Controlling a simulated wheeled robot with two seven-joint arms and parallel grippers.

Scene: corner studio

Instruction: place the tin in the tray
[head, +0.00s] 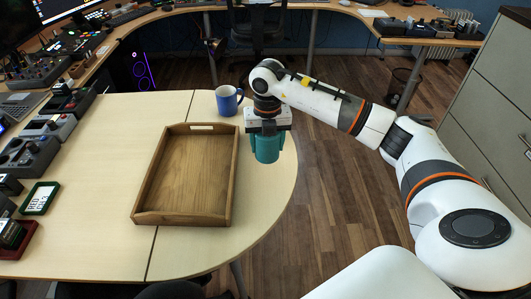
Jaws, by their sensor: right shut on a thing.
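The wooden tray (183,217) lies on the light table, left of my right gripper. It has raised sides and a handle slot at its far end, and its inside is empty. My right gripper (267,138) points down near the table's right edge, shut on a teal tin (267,152). The tin is upright, to the right of the tray and apart from it. I cannot tell whether its base touches the table. My left gripper is not in view.
A blue mug (228,100) stands just beyond the tray's far right corner. Several control boxes and a small green-framed sign (39,198) line the table's left side. The near part of the table (100,245) is clear.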

